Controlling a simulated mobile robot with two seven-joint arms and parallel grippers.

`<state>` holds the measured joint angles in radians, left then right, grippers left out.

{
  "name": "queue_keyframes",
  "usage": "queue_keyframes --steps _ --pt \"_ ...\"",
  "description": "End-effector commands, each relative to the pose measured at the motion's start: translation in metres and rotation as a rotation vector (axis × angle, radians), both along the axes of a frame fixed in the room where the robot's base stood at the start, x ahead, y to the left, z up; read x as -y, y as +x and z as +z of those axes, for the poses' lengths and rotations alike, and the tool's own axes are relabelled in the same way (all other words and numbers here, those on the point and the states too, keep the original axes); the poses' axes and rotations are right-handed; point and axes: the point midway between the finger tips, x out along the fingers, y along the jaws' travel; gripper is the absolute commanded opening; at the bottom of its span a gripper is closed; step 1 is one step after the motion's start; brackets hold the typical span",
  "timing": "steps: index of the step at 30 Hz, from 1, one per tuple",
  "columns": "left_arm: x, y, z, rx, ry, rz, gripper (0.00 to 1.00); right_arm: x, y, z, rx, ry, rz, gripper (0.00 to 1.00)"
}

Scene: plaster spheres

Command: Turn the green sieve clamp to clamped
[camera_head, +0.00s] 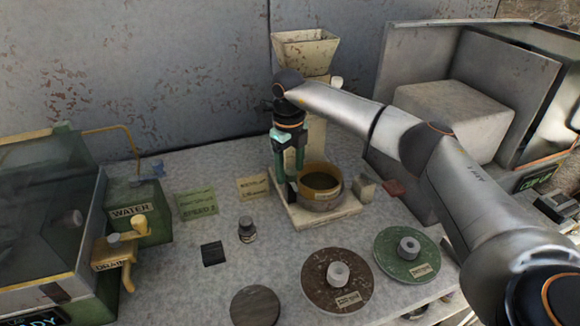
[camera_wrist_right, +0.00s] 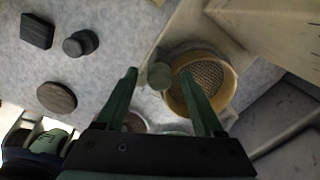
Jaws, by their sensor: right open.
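The sieve (camera_head: 322,180) is a round tan-rimmed bowl with a mesh bottom on a pale base; it also shows in the wrist view (camera_wrist_right: 226,98). The green sieve clamp (camera_wrist_right: 160,76) is a short dark green knob beside the sieve rim. In the head view it is mostly hidden behind or below my right gripper (camera_head: 289,172). In the wrist view my right gripper (camera_wrist_right: 158,72) is open and empty, with the clamp showing between its two fingertips. I cannot tell whether either finger touches it. My left gripper is not in view.
A pale hopper (camera_head: 305,50) stands behind the sieve. A brown disc (camera_head: 318,295) and a green disc (camera_head: 385,250) lie in front. A small dark knob (camera_head: 247,230) and a black square (camera_head: 212,253) sit left of the sieve. A water tank unit (camera_head: 40,220) stands at left.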

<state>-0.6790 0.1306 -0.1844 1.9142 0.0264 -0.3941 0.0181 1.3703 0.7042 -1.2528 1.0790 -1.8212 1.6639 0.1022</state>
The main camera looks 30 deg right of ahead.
Motion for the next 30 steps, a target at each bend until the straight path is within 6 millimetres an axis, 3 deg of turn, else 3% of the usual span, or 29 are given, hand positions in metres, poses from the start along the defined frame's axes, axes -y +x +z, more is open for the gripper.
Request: queue_keyframes --steps 5,23,30 --pt "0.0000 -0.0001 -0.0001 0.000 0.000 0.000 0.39 -0.0002 0.0001 0.0000 0.000 0.000 0.000 0.68" --pt "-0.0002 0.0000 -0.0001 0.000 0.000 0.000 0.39 -0.0003 0.0001 0.0006 0.000 0.000 0.000 0.01" --pt "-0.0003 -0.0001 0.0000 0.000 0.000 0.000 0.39 -0.0002 0.0002 0.0008 0.000 0.000 0.002 0.00"
